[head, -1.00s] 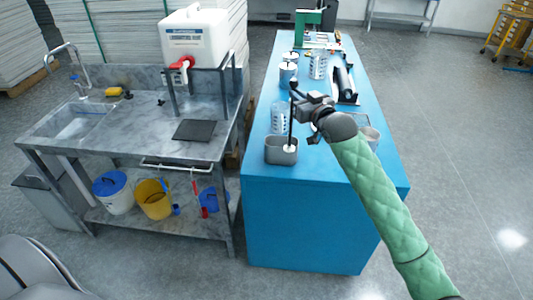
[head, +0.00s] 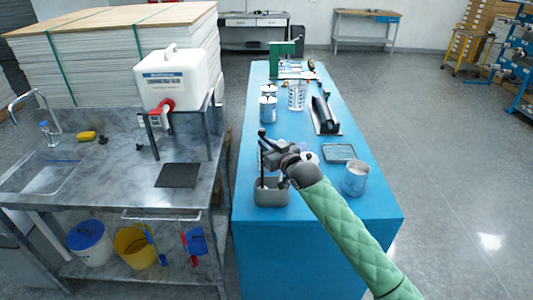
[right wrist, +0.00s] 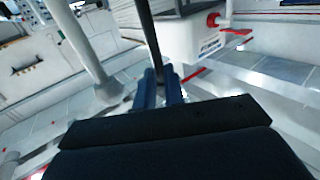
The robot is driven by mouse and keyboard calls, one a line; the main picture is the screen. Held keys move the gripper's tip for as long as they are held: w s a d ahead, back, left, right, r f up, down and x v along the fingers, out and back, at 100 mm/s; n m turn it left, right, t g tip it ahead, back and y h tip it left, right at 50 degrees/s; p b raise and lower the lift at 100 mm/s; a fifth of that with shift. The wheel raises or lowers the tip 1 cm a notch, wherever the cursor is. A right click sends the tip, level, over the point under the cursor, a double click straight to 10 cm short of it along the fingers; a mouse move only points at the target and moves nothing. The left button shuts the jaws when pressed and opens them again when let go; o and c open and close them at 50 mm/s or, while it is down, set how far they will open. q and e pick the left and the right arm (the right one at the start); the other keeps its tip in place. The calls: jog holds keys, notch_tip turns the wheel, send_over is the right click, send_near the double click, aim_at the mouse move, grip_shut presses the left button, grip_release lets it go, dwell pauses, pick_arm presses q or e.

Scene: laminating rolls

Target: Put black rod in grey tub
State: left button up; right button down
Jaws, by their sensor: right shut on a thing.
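The grey tub (head: 272,199) stands near the front left corner of the blue table. My right gripper (head: 266,160) is just above the tub, shut on the upright black rod (head: 262,133). The rod's lower part overlaps the tub's opening; I cannot tell whether its end touches the bottom. In the right wrist view, the rod (right wrist: 150,38) rises from between the blue fingers of the gripper (right wrist: 162,86). My left gripper is not in view.
Cans (head: 268,106), a perforated cylinder (head: 297,95) and a black roller device (head: 325,113) stand farther back. A sink bench (head: 115,160) is at left.

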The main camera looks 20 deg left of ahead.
pick_arm(q)
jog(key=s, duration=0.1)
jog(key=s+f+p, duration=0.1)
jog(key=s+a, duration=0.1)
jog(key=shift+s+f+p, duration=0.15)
jog(key=shift+p, duration=0.15)
pick_arm(e)
jog(key=f, duration=0.3)
jog(key=shift+s+d+f, duration=0.1)
jog(key=shift+d+f, duration=0.1)
jog(key=shift+f, duration=0.15)
jog(key=shift+f, duration=0.15)
jog(key=c, duration=1.5)
grip_release()
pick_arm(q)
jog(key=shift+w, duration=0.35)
